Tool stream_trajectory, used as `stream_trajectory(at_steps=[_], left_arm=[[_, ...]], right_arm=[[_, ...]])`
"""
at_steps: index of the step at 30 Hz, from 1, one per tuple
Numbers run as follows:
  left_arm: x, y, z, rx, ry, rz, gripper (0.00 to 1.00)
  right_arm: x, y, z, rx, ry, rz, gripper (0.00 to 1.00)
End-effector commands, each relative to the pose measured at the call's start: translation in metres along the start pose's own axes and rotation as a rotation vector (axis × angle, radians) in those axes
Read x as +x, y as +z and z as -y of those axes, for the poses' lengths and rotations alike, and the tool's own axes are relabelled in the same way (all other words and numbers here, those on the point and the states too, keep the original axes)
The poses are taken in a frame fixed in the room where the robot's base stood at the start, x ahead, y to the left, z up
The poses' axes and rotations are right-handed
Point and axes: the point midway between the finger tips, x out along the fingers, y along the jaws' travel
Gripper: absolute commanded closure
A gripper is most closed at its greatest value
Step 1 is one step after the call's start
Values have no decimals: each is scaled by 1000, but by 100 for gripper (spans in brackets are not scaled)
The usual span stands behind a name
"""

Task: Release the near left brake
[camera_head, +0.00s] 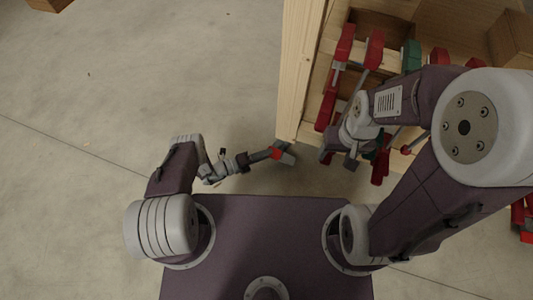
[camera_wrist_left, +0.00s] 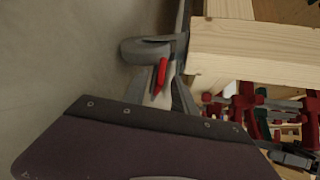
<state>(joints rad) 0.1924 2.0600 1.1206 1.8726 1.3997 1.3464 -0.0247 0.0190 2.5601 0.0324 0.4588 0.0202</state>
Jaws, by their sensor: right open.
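A red brake lever (camera_head: 277,153) sits on a grey caster (camera_head: 287,148) at the near left corner of the wooden bench (camera_head: 293,115). In the left wrist view the red lever (camera_wrist_left: 162,72) stands upright in front of the grey caster (camera_wrist_left: 145,49). My left gripper (camera_head: 268,156) reaches in low from the left, at the lever. In the left wrist view its fingers (camera_wrist_left: 162,88) are apart, one on each side of the lever's line; contact cannot be told. My right gripper (camera_head: 340,157) is open, over the near part of the bench, with no object seen in it.
Several red and green clamps (camera_head: 345,45) hang and lie in the bench. My right arm hides part of it. Bare concrete floor (camera_head: 90,90) lies open at the left. A wooden box (camera_head: 49,4) stands at the far left.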

Motion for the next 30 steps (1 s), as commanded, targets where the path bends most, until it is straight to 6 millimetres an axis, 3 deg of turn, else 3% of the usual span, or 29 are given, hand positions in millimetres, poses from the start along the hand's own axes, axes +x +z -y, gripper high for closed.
stream_trajectory(at_steps=[6, 12, 30], left_arm=[[-44, 2, 4, -2, 1, 7, 67], [-75, 1, 2, -1, 1, 4, 67], [-80, 0, 0, 0, 0, 1, 67]], right_arm=[[-20, -2, 0, 0, 0, 0, 39], [-27, -3, 0, 0, 0, 0, 39], [-27, -3, 0, 0, 0, 0, 39]])
